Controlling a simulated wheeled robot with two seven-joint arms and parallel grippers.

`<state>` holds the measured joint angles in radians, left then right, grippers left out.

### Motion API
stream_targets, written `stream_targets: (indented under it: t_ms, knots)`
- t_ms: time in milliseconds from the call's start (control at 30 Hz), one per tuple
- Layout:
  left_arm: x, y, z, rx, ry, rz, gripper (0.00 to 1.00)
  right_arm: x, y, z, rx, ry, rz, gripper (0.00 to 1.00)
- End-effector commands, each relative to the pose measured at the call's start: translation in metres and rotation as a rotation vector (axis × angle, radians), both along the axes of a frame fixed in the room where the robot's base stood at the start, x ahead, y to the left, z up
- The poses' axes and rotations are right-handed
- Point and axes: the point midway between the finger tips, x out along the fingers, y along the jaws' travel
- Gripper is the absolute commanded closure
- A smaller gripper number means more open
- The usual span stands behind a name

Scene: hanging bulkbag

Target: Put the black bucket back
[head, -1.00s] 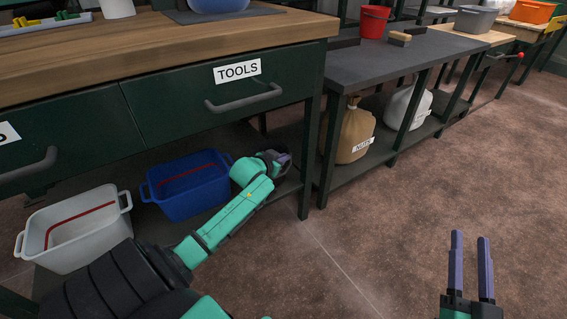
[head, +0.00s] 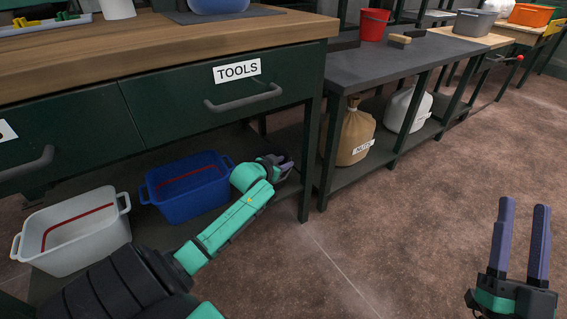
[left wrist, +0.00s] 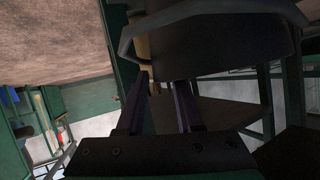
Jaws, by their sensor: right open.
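My left gripper (head: 284,166) is low beside the post of the drawer bench, to the right of the blue bucket (head: 187,188). In the left wrist view its two fingers (left wrist: 163,80) are apart, with nothing seen clamped between them. A dark object with a paler bent rim or handle (left wrist: 225,45) fills the top of that view, close to the fingertips. It may be the black bucket; whether the fingers touch it I cannot tell. No black bucket stands out in the head view. My right gripper (head: 523,240) is open and empty over the floor at right.
A white bucket (head: 78,238) stands left of the blue one under the TOOLS drawer (head: 235,95). A tied NUTS bag (head: 355,135) and a white bag (head: 407,108) sit on the dark table's lower shelf. A red bucket (head: 374,24) stands on top. The floor at right is clear.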

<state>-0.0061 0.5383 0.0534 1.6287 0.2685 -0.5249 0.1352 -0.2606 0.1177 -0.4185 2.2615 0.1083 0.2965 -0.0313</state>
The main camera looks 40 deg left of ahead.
Motion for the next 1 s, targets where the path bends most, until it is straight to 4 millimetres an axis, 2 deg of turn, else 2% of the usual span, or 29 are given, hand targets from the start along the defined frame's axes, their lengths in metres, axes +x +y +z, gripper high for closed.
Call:
stream_targets:
  t_ms: [467, 533, 600, 1000]
  knots:
    - [-0.004, 0.0, 0.003, 0.0, 0.001, 0.0, 0.66, 0.003, 0.001, -0.005, -0.003, 0.028, 0.004, 0.5]
    - [-0.006, -0.001, 0.004, 0.0, 0.0, 0.0, 0.66, 0.005, 0.004, -0.021, -0.013, 0.079, 0.01, 0.5]
    - [-0.009, -0.002, 0.005, -0.001, 0.001, -0.001, 0.66, 0.007, 0.009, -0.057, -0.036, 0.176, 0.022, 0.5]
    - [-0.023, -0.004, 0.012, 0.0, 0.0, 0.0, 0.66, -0.002, 0.018, -0.146, -0.079, 0.44, 0.056, 0.5]
